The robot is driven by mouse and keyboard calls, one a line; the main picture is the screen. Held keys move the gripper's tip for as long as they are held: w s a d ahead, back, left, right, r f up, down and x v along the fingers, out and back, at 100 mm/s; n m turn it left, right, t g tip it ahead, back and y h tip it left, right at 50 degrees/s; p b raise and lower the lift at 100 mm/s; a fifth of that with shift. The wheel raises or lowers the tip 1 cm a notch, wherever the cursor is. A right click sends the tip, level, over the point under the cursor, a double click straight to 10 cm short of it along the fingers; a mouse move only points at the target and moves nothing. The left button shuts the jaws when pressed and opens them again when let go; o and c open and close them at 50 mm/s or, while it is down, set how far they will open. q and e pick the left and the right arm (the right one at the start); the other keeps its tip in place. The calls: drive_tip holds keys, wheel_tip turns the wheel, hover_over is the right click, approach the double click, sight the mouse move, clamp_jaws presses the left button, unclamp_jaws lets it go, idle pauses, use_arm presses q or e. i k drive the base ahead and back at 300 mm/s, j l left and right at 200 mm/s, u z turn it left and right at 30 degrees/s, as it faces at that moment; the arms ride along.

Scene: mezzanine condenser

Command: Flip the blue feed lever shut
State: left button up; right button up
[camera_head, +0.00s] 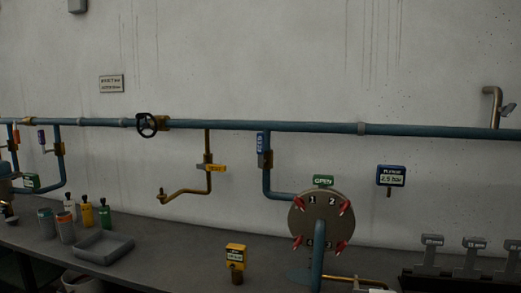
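The blue feed lever (261,143) stands upright with white lettering, along the upper part of a vertical blue pipe right of centre. It sits at a valve body (266,159) on that pipe and points up in line with it. The pipe drops from the long horizontal blue pipe (300,127) and bends right to a round grey flange (321,218) with red clamps and numbers. A green sign reading OPEN (323,181) sits above the flange. Neither of my grippers shows in the head view.
A yellow lever (212,168) lies across a brass drop pipe left of the feed lever. A black handwheel (147,125) is on the main pipe. A blue gauge display (391,176) is to the right. A yellow device (235,257) and grey tray (104,248) stand on the bench.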

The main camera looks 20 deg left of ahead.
sight(259, 136)
drive_tip(key=i+j, duration=1)
drive_tip(key=i+j+u, duration=0.05)
